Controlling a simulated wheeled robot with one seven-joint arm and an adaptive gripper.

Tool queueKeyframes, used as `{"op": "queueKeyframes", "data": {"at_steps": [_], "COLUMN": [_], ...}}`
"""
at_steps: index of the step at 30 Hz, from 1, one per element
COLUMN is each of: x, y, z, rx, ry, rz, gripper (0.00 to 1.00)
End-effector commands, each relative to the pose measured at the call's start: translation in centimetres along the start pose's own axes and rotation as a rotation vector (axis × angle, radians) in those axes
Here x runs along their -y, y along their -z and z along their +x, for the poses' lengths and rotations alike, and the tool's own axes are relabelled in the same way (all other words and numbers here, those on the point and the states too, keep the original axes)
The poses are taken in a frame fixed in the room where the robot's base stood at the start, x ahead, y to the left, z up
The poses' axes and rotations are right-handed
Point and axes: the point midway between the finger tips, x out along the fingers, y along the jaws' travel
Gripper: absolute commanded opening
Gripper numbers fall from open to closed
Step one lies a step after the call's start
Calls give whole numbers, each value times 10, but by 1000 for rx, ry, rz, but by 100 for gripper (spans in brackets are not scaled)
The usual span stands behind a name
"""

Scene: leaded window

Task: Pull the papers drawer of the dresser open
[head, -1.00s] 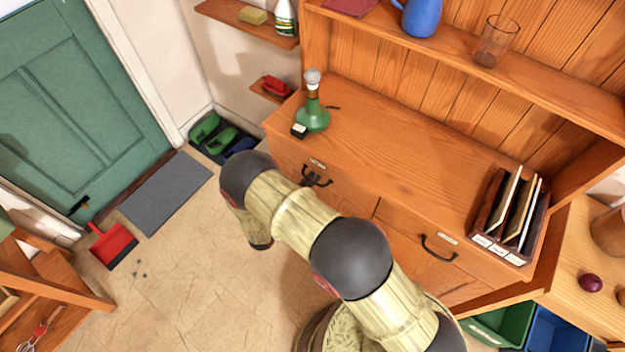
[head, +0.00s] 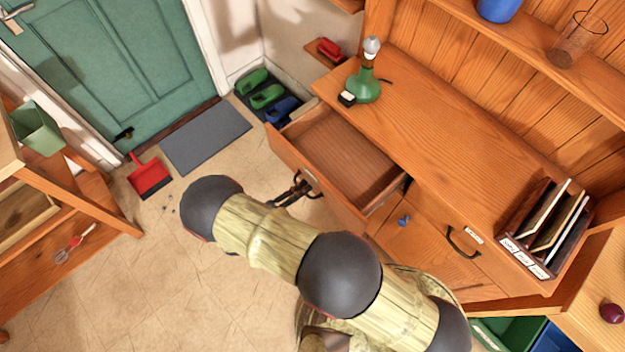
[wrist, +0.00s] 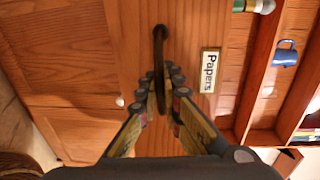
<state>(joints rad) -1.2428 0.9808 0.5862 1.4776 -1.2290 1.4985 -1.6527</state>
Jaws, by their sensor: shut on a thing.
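The dresser (head: 455,150) is orange wood. Its left drawer, the papers drawer (head: 345,150), stands well out from the front, and the part of its inside that I see looks empty. In the wrist view the drawer front carries a "Papers" label (wrist: 209,71) beside a dark bar handle (wrist: 160,50). My gripper (wrist: 162,90) is shut on that handle, with a finger on each side. In the head view my gripper (head: 295,190) shows at the drawer front, partly hidden by my arm.
A second, closed drawer with a dark handle (head: 463,241) is to the right. A green lamp (head: 367,80) and a file rack (head: 540,230) stand on the dresser top. A small blue thing (head: 403,220) shows below the open drawer.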

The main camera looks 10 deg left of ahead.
Motion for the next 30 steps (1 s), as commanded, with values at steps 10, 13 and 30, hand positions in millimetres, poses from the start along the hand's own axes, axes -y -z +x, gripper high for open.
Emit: {"op": "queueKeyframes", "data": {"at_steps": [10, 13, 30], "x": [-4, -4, -2], "y": [2, 2, 0], "z": [-7, -6, -7], "rx": [-3, -2, -1], "ry": [-5, -5, -1], "rz": [-1, -1, 0], "gripper": [0, 0, 25]}}
